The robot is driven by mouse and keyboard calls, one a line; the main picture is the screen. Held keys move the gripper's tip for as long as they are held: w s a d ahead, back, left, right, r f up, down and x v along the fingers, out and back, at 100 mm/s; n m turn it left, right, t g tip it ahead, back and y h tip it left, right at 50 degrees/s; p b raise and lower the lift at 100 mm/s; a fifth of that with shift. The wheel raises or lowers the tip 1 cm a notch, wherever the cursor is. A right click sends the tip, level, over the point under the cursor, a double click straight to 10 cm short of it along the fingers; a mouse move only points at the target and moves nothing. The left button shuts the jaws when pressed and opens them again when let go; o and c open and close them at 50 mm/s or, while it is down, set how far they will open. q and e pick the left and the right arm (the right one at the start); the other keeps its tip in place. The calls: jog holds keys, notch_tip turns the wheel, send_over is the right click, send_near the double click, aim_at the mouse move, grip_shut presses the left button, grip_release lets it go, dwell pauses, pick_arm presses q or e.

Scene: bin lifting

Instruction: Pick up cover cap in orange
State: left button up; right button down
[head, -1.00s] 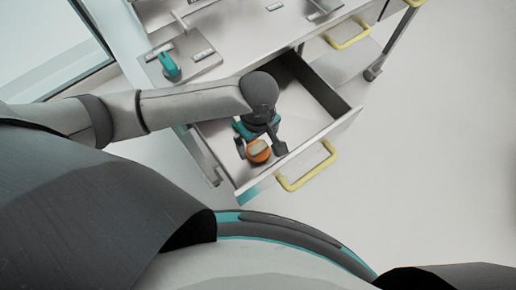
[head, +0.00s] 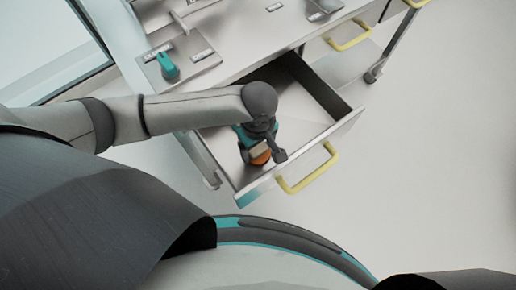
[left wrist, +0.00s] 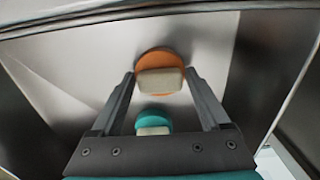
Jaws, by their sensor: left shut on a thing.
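The orange cover cap (head: 262,159) is in the open drawer, near its front left part. In the left wrist view the orange cap (left wrist: 160,60) shows a round orange base with a beige block-shaped grip (left wrist: 160,82). My left gripper (head: 262,154) reaches down into the drawer and is shut on the orange cap, with one finger on each side of the beige grip. In the left wrist view the fingers (left wrist: 161,76) frame that grip. Part of the cap is hidden by the gripper in the head view. My right gripper is not in view.
A teal cap with a beige grip (left wrist: 153,122) lies close to the orange one. The drawer (head: 325,132) has raised walls and a yellow handle (head: 307,170). A teal object (head: 168,67) stands on the worktop (head: 235,45) above. Open floor lies to the right.

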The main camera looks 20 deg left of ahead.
pick_arm(q)
jog(key=shift+c, duration=1.1)
jog(key=shift+r, duration=0.1)
